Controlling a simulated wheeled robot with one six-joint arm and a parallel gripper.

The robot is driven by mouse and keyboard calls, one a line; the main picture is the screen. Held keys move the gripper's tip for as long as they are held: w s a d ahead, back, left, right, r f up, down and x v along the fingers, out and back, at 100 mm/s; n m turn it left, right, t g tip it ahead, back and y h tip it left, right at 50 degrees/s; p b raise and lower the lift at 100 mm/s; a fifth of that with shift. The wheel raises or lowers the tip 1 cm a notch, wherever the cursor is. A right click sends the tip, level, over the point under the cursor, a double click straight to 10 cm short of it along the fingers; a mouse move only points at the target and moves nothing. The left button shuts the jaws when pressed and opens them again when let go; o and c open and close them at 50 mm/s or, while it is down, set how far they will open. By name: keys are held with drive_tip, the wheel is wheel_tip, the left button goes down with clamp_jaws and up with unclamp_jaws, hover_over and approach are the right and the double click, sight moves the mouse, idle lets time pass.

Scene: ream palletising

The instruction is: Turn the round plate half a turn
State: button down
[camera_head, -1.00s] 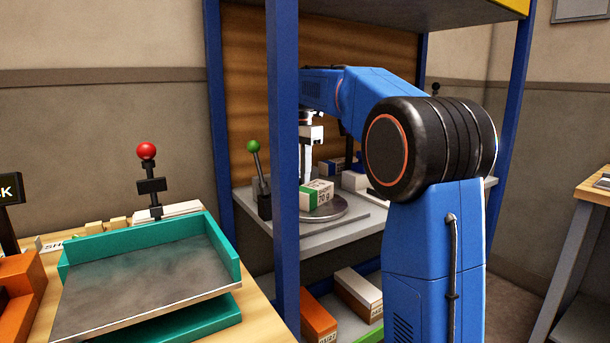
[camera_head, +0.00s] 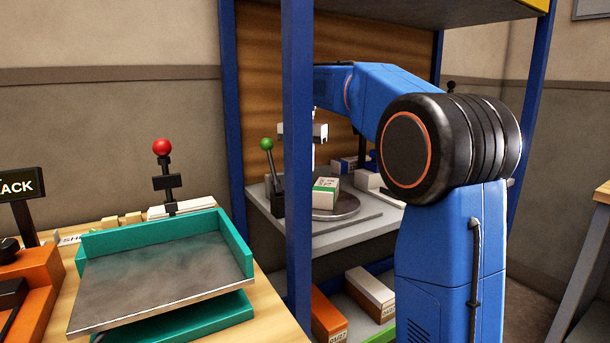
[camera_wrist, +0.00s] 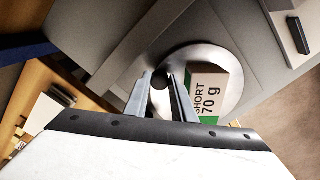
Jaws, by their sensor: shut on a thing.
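The round plate (camera_head: 345,207) is a grey metal disc on a flat base in the blue-posted shelf, and it fills the middle of the wrist view (camera_wrist: 233,58). A white and green ream (camera_head: 326,190) marked "SHORT 70 g" lies on it; its label shows in the wrist view (camera_wrist: 207,90). My gripper (camera_wrist: 163,82) is at the plate's edge beside the ream, shut on a dark round knob (camera_wrist: 160,80). In the head view a blue post hides part of my gripper, and the knob cannot be made out there.
A blue post (camera_head: 298,150) stands in front of the plate. A green-knobbed lever (camera_head: 272,175) stands left of the plate. More packs (camera_head: 368,180) lie behind it, and boxes (camera_head: 370,293) sit on the lower shelf. A teal tray (camera_head: 240,245) is at left.

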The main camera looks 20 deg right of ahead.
drive_tip(key=shift+s+a+n, duration=0.15)
drive_tip(key=shift+a+n, duration=0.2)
drive_tip(key=shift+n, duration=0.15)
idle(0.3)
drive_tip(key=c, duration=1.5)
unclamp_jaws()
wheel_tip(320, 180, up, 12)
drive_tip(key=shift+c, duration=0.3)
